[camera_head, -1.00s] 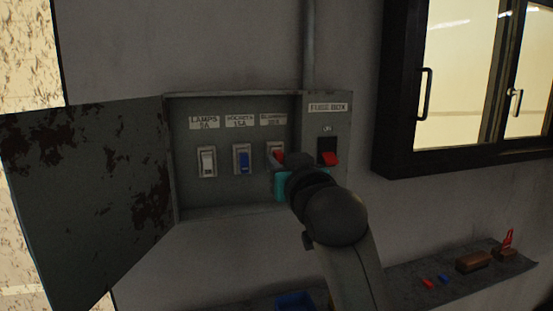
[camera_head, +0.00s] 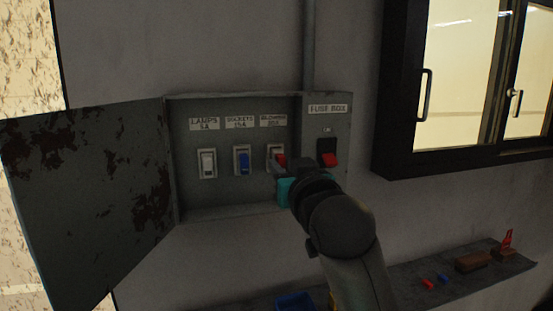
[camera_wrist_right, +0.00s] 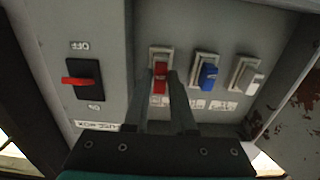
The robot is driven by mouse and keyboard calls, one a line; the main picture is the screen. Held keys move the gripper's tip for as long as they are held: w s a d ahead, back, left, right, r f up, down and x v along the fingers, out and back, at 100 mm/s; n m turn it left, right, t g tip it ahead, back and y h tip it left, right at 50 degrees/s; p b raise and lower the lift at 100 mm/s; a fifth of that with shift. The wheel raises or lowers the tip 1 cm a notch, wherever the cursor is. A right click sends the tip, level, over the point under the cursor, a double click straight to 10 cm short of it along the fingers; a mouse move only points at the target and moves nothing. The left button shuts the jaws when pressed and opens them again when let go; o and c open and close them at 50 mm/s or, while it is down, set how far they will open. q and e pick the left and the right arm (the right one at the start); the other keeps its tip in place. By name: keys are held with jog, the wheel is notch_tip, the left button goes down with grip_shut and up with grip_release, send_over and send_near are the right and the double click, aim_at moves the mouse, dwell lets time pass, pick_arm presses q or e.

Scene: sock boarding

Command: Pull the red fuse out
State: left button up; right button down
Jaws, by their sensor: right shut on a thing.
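The red fuse (camera_head: 281,160) is at the rightmost of the three fuse holders, under the third label. It also shows in the upside-down wrist view (camera_wrist_right: 160,77), between the two grey fingers. My right gripper (camera_head: 277,167) is shut on the red fuse, in front of the holder. The fuse looks lined up with its holder; I cannot tell how far it sits in it. The gripper and wrist hide part of the holder's lower side. My left gripper is not in view.
A blue fuse (camera_head: 243,162) and a white fuse (camera_head: 207,162) sit left of the red one. A red-lever switch (camera_head: 328,158) is on the right. The rusty box door (camera_head: 90,200) stands open. A shelf (camera_head: 400,284) with small items is below right.

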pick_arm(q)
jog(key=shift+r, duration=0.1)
pick_arm(e)
jog(key=shift+s, duration=0.1)
pick_arm(q)
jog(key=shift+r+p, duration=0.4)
jog(key=shift+p, duration=0.05)
pick_arm(e)
jog(key=shift+v, duration=1.3)
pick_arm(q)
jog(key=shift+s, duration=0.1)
pick_arm(e)
jog(key=shift+d, duration=0.1)
